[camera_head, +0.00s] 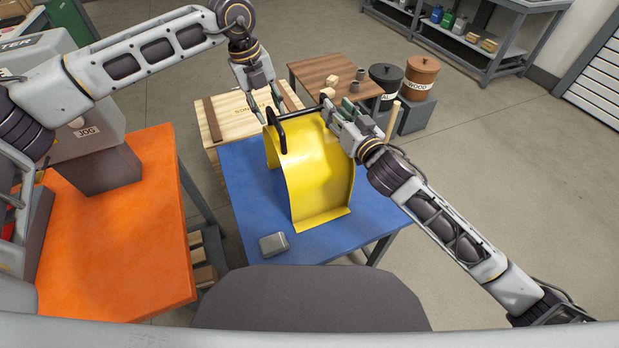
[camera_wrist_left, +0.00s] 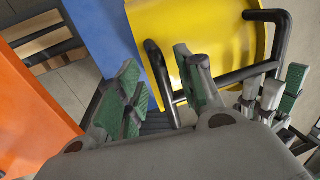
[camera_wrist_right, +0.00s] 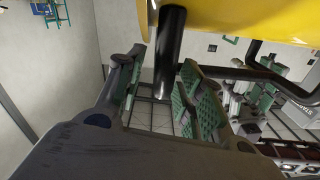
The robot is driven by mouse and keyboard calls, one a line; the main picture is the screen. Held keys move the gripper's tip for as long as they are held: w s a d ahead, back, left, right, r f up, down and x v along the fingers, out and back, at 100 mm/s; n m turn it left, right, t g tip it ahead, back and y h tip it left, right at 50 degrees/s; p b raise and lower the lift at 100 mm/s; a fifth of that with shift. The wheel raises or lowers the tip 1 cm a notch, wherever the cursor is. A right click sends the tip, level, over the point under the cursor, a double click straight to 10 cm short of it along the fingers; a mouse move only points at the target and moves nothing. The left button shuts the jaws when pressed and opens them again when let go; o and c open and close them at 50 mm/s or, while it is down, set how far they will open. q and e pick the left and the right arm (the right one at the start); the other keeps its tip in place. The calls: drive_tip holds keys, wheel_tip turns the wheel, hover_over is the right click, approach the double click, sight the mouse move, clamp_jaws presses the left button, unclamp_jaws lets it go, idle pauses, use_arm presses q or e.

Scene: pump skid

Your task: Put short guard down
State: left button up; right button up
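The yellow guard (camera_head: 318,175) is a curved sheet with black bar handles at its top. It stands over the blue table (camera_head: 245,185), its flanged near edge at the blue top; I cannot tell whether it bears fully there. My left gripper (camera_head: 268,110) is at the left handle (camera_head: 281,132). In the left wrist view its fingers (camera_wrist_left: 160,88) are apart, with the black bar (camera_wrist_left: 163,85) between them and gaps visible. My right gripper (camera_head: 336,112) is at the guard's right top side. In the right wrist view its fingers (camera_wrist_right: 162,85) are apart around a black bar (camera_wrist_right: 169,50).
A grey block (camera_head: 273,244) lies on the blue table near its front edge. An orange table (camera_head: 120,240) is at the left. A wooden crate (camera_head: 235,112), a brown table (camera_head: 340,68) with small blocks, and two bins (camera_head: 421,76) stand behind. Floor is clear at right.

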use_arm(q)
wheel_tip(320, 180, up, 11)
drive_tip(key=s+a, duration=0.1)
drive_tip(key=a, duration=0.1)
drive_tip(key=shift+r, duration=0.15)
idle(0.3)
use_arm(e)
drive_tip(key=shift+s, duration=0.15)
drive_tip(key=v, duration=1.1)
drive_tip(key=shift+s+d, duration=0.25)
drive_tip(key=shift+s, duration=0.05)
idle(1.0)
use_arm(q)
drive_tip(key=shift+s, duration=0.1)
use_arm(e)
drive_tip(key=shift+s, duration=0.1)
idle(0.5)
